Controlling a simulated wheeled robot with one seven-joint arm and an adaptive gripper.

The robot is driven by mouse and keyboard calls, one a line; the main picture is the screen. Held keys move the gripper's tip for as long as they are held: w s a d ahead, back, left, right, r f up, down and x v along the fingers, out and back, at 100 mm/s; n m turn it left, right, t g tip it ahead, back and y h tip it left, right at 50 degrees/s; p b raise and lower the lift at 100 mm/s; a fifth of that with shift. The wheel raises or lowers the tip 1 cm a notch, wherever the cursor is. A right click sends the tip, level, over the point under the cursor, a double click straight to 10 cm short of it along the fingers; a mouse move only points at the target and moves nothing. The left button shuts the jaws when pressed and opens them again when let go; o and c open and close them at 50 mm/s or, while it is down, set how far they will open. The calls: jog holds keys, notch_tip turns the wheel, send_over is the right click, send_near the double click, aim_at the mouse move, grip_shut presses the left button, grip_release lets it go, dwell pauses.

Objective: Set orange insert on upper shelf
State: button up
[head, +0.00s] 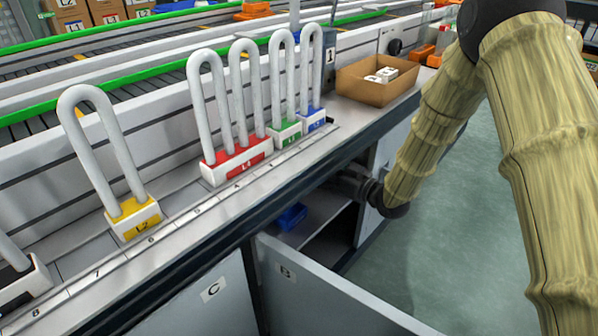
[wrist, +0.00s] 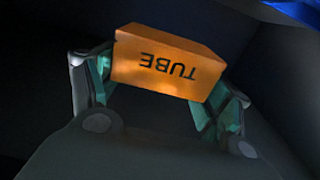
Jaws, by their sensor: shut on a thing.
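The orange insert (wrist: 168,65) is a block with the word TUBE on it, upside down in the wrist view. My gripper (wrist: 165,85) is shut on it, with a teal-padded finger at each side. In the head view my arm bends down and reaches into the open cabinet (head: 325,225) under the counter. The gripper and the insert are hidden there in the head view. A shelf inside the cabinet (head: 305,232) carries a blue object (head: 291,216). A blue surface (wrist: 292,12) also shows at the top right of the dark wrist view.
The cabinet door B (head: 330,290) stands open in front, beside the closed door C (head: 205,300). Above, the counter (head: 190,200) holds several white U-shaped tubes in coloured bases and a cardboard box (head: 372,88). Green floor (head: 440,240) is clear at the right.

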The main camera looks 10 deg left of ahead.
jog(key=shift+w+a+f, duration=0.1)
jog(key=shift+w, duration=0.05)
jog(key=shift+a+f+b, duration=0.1)
jog(key=shift+f+b, duration=2)
jog(key=shift+f, duration=2.7)
jog(key=shift+f, duration=0.15)
jog(key=o, duration=1.2)
jog(key=p+v, duration=0.4)
jog(key=v, duration=0.8)
jog(key=shift+w, duration=0.1)
